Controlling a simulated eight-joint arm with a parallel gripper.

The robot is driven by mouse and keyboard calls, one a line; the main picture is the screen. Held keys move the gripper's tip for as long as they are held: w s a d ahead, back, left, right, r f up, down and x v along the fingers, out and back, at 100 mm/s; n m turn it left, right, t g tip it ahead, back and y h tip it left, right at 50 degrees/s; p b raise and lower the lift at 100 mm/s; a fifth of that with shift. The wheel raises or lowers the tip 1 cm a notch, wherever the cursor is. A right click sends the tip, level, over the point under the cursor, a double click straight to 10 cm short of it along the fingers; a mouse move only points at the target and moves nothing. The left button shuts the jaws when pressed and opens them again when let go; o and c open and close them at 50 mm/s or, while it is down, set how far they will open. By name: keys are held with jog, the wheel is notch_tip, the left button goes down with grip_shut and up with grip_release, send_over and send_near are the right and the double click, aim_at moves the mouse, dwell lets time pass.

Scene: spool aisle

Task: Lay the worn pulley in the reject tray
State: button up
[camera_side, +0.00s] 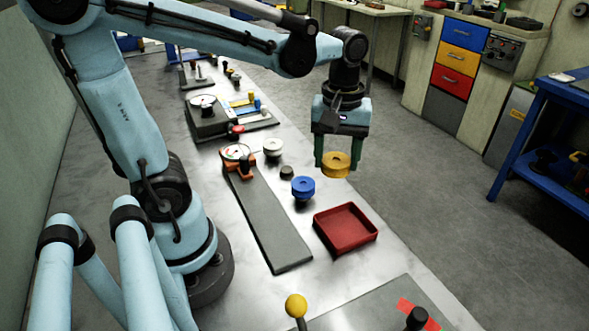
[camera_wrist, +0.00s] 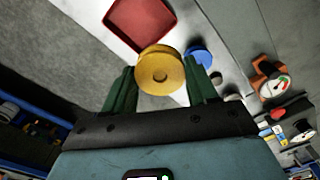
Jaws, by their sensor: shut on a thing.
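My gripper (camera_side: 336,158) is shut on a yellow pulley (camera_side: 336,166), holding it in the air at the right edge of the bench. In the wrist view the yellow pulley (camera_wrist: 161,71) sits between the two green fingers of my gripper (camera_wrist: 160,86). The red tray (camera_side: 346,229) lies on the bench, lower and nearer the side camera than the pulley, and looks empty. In the wrist view the tray (camera_wrist: 140,22) is just beyond the pulley, which covers its near edge. I cannot tell wear on the pulley from these views.
A blue pulley (camera_side: 303,188) stands beside the tray, with a small dark piece (camera_side: 287,172) and a whitish pulley (camera_side: 273,148) behind it. A dial gauge (camera_side: 235,152) sits at the end of a long grey plate (camera_side: 268,225). A yellow-knobbed lever (camera_side: 296,306) stands in front.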

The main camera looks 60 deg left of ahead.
jog(key=d, duration=0.7)
jog(key=shift+w+a+f, duration=0.15)
jog(key=shift+f, duration=1.3)
jog(key=shift+w+a+f, duration=0.15)
jog(key=shift+f, duration=1.25)
jog(key=o, duration=1.1)
jog(key=shift+o, duration=0.2)
jog(key=shift+r, duration=0.1)
notch_tip(320, 180, up, 12)
